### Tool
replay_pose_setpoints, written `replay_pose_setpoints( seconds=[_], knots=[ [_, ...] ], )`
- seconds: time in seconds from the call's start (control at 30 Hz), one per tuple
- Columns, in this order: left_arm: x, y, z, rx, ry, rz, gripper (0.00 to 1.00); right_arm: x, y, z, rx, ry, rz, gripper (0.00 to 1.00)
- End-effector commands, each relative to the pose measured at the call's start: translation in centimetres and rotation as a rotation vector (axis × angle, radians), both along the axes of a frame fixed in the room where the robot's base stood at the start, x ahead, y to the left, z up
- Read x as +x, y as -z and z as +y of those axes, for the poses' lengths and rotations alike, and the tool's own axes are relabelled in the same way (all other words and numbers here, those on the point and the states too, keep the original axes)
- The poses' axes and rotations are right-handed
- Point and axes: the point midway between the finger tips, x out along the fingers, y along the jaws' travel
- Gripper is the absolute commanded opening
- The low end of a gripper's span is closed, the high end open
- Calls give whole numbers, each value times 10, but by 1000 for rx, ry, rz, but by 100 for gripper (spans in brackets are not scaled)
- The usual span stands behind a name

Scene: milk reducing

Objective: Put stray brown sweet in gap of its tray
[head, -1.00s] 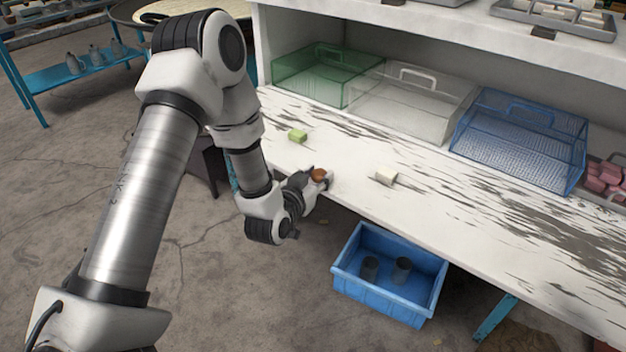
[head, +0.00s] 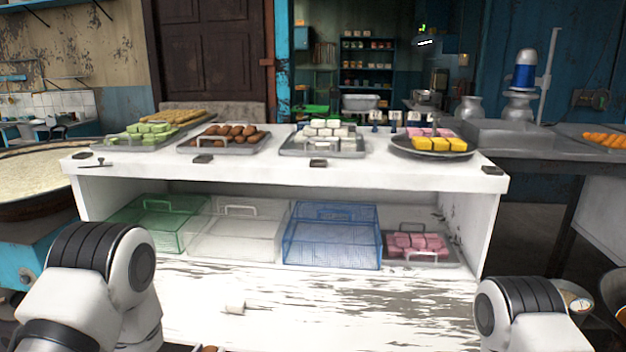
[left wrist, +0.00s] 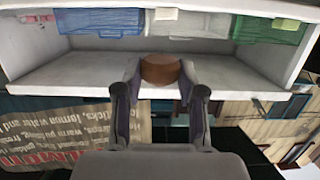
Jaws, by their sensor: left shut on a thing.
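The brown sweet (left wrist: 160,70) is held between the fingertips of my left gripper (left wrist: 160,80) in the left wrist view. In the head view only the top of the brown sweet (head: 210,349) shows at the bottom edge, and the gripper is cut off there. The tray of brown sweets (head: 196,148) stands on the top shelf, left of centre, with several brown sweets (head: 228,133) in it. At this distance I cannot make out its gap clearly. My right gripper is out of view; only my right arm shows at the lower right.
Trays of green sweets (head: 150,133) and white sweets (head: 325,129) flank the brown tray. A plate of yellow sweets (head: 436,145) stands further right. Green (head: 160,222), clear (head: 235,230) and blue (head: 332,236) baskets and a pink-sweet tray (head: 415,245) fill the lower shelf.

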Motion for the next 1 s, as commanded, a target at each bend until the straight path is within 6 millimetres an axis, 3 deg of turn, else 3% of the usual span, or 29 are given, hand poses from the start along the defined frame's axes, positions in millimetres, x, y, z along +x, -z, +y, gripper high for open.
replay_pose_setpoints(
  seconds=[0.03, 0.17, 0.37, 0.73, 0.8, 1.0],
  knots=[
    [-9, -17, -16, 5, 16, 4, 15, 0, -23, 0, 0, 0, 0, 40],
    [-25, -25, -36, 4, 0, 2, 15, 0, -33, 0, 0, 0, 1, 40],
    [-30, -33, -26, 0, -93, -2, 15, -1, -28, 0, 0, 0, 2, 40],
    [-75, 33, -25, 0, -104, 4, 15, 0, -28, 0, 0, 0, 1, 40],
    [-72, 19, -25, 1, -102, -4, 15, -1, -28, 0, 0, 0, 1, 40],
    [-71, 16, -25, 1, -100, -1, 15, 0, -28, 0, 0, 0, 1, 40]
  ],
)
